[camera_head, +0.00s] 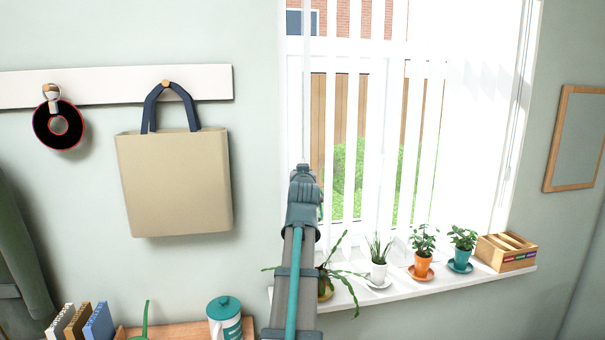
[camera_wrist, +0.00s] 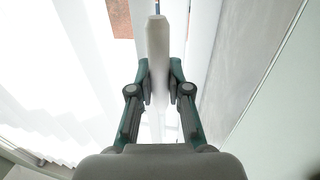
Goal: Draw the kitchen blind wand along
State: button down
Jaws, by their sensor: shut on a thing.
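The blind wand (camera_wrist: 158,45) is a pale, narrow bar standing between the two fingers of my gripper (camera_wrist: 159,88) in the wrist view. My gripper is shut on it near its lower part. In the head view my gripper (camera_head: 304,172) is at the left side of the window, and the thin wand (camera_head: 306,110) rises above it. The white vertical blind (camera_head: 470,140) hangs across the window. Its slats stand apart with gaps at the left and middle, and form a nearly closed sheet at the right. My arm hides the area below the gripper.
The sill (camera_head: 395,290) below holds several potted plants, including an orange pot (camera_head: 422,268), and a wooden box (camera_head: 507,252). A beige bag (camera_head: 175,185) hangs on the left wall. A teal-lidded canister (camera_head: 225,318) stands lower left. A framed panel (camera_head: 577,140) hangs at right.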

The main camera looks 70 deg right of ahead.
jog(key=c, duration=1.1)
grip_release()
jog(key=v, duration=1.2)
